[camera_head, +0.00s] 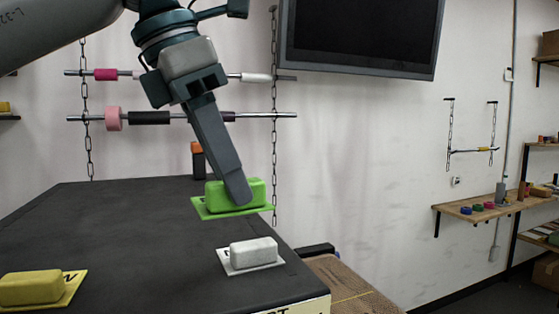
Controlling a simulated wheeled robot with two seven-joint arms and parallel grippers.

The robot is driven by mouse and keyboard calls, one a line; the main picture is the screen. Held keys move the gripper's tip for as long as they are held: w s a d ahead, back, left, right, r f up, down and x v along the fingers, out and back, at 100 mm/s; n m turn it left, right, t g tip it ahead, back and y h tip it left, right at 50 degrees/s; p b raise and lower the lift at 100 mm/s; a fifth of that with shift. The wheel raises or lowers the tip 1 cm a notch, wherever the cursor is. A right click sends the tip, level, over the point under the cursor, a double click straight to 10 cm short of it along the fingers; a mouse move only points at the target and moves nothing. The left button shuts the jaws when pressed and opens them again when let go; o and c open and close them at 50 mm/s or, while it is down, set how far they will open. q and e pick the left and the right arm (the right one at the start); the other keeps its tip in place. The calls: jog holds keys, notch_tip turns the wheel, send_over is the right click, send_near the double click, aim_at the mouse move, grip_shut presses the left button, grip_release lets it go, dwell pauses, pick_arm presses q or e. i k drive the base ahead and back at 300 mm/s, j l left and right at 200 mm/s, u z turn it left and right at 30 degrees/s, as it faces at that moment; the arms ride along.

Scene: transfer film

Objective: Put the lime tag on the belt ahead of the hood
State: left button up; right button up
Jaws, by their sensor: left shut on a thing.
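The lime tag (215,196), a bright green block on a flat green plate, is in my left gripper (240,196), which comes down from above and is shut on its block. The tag looks slightly tilted over the black table's far right part; I cannot tell whether its plate touches the top. A brown surface with a thin yellow line (345,285), perhaps the belt, lies lower right beyond the table edge. A low black piece (315,250) stands at its far end; I cannot tell if it is the hood. My right gripper is not in view.
A white tag (253,254) lies on the black table (130,235) near its right edge, and a yellow tag (40,288) lies front left. A dark post with an orange top (197,160) stands behind. The table's middle is clear. Chains and rods hang at the wall.

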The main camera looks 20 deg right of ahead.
aim_at(339, 296)
jog(key=z, duration=0.8)
jog(key=i+l+z, duration=0.25)
jog(key=l+z, duration=0.15)
jog(key=l, duration=0.3)
jog(key=i+l+z, duration=0.4)
jog(key=l, duration=0.2)
jog(key=i+l+z, duration=0.4)
jog(key=l, duration=0.15)
jog(key=i+l+z, duration=0.4)
jog(key=i+u, duration=0.35)
jog(key=i, duration=0.3)
jog(key=i+l+u, duration=0.35)
jog(key=i, duration=0.25)
jog(key=i+j+u, duration=0.1)
jog(key=i+u, duration=0.8)
jog(key=i+l+u, duration=0.2)
jog(key=u, duration=0.25)
jog(key=i+u, duration=0.2)
jog(key=u, duration=0.25)
jog(key=i+l+u, duration=0.2)
jog(key=u, duration=0.25)
jog(key=i+l+u, duration=0.2)
jog(key=u, duration=0.25)
jog(key=i+l+u, duration=0.1)
jog(key=u, duration=0.35)
jog(key=i+l+u, duration=0.15)
jog(key=u, duration=0.3)
jog(key=i+l+u, duration=0.15)
jog(key=u, duration=0.35)
